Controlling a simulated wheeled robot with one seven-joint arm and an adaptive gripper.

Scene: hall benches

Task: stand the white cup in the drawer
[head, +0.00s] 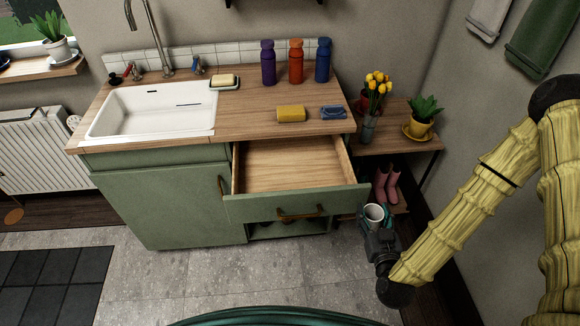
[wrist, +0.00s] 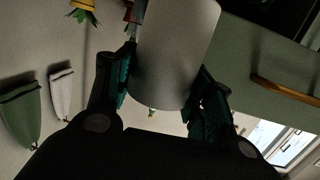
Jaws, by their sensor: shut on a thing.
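The white cup (head: 374,213) is in my gripper (head: 377,220), to the right of the open drawer's front right corner and apart from it. In the wrist view the cup (wrist: 174,50) sits between the two teal-padded fingers of my gripper (wrist: 165,85), which are shut on it. In the head view the cup looks about upright, its opening facing up. The drawer (head: 290,165) is pulled out below the counter. Its wooden inside is bare. Its green front panel (head: 300,204) also shows in the wrist view (wrist: 262,60), with its handle.
The floor in front is clear.

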